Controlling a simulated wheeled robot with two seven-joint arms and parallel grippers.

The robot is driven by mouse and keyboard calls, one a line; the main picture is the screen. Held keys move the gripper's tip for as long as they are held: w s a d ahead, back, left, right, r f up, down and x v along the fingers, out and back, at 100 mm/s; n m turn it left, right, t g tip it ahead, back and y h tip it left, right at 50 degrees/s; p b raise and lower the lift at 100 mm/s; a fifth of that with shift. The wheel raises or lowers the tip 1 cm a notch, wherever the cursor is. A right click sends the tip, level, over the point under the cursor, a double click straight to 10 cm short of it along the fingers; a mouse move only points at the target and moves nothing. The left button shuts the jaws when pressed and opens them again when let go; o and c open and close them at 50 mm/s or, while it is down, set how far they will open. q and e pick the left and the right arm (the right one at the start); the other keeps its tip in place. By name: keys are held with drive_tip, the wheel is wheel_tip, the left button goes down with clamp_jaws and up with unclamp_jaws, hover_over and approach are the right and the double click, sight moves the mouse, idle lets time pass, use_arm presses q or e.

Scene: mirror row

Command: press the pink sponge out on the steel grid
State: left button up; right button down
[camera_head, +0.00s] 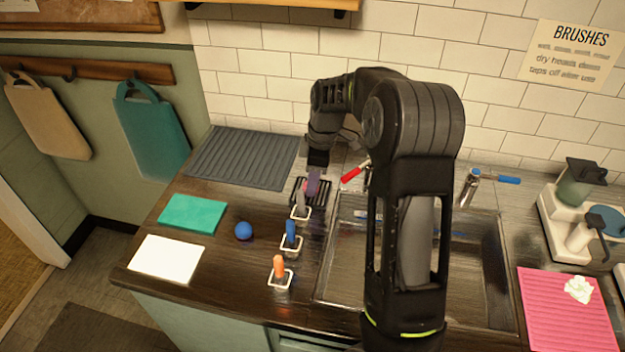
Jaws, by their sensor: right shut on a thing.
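My right gripper (317,160) reaches in over the back of the counter and points down. It is shut on a mauve-pink block, which looks like the pink sponge (313,182); the jaws hide its upper part. The sponge is upright over the small dark slatted grid (325,196) beside the sink's left edge. I cannot tell whether it touches the grid. My left gripper is not in view.
Orange, blue and grey handles stand in small white-rimmed holders just in front. A blue ball (243,230), teal cloth (193,213) and white sheet (166,258) lie left. The sink (470,285) and red-handled tap (354,172) are right. A pink ridged mat (565,315) lies far right.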

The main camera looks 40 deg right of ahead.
drive_tip(key=shift+r+p, duration=2.25)
drive_tip(key=shift+r, duration=1.2)
